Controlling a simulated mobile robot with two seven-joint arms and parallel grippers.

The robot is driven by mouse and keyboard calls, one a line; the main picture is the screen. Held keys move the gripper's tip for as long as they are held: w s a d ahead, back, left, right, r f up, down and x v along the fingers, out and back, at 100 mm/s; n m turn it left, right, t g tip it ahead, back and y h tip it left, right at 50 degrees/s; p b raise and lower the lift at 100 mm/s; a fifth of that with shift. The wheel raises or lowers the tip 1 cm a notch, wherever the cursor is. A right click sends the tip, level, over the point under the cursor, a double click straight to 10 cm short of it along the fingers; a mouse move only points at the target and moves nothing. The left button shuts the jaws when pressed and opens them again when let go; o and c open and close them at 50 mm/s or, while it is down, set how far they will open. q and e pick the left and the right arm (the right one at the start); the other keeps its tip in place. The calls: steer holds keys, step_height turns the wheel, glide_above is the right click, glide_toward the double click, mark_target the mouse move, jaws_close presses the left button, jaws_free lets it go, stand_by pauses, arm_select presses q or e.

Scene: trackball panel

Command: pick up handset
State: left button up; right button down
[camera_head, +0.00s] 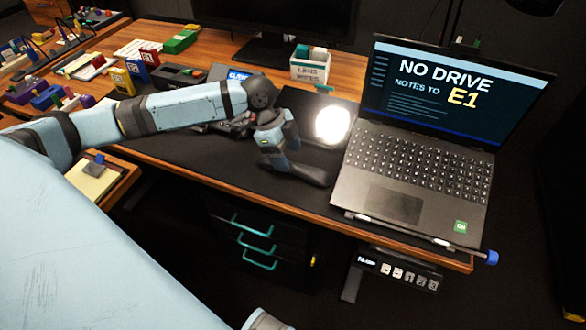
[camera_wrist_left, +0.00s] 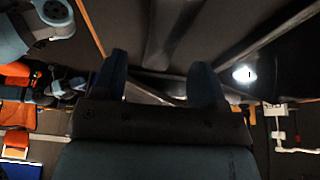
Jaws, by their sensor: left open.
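My left gripper (camera_head: 306,166) is low over the dark desk mat, in front of the bright round light patch. Its fingers are dark. In the left wrist view, its two fingers (camera_wrist_left: 160,76) stand apart with a clear gap between them. No held object shows there, though the area is dark. I cannot pick out the handset with certainty. Dark equipment (camera_head: 240,124) lies behind my left forearm and is partly hidden by it. My right gripper is not in view.
An open laptop (camera_head: 405,190) stands to the right of the left gripper. A white lens wipes box (camera_head: 314,66) stands behind it. Several coloured blocks and boxes (camera_head: 140,68) crowd the desk's left. The mat's front strip (camera_head: 240,178) is clear. Drawers with green handles (camera_head: 254,244) are below.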

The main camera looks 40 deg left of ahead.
mark_target(292, 164)
arm_select(q)
steer(key=b+x, duration=0.1)
steer(key=x, duration=0.3)
steer(key=shift+w+a+f, duration=0.1)
steer(key=shift+w+f, duration=0.05)
steer(key=shift+f, duration=0.2)
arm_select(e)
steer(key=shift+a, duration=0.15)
arm_select(q)
steer(key=shift+f+p, duration=0.1)
steer(key=shift+p, duration=0.2)
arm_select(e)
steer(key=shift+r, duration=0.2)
arm_select(q)
steer(key=c, duration=1.1)
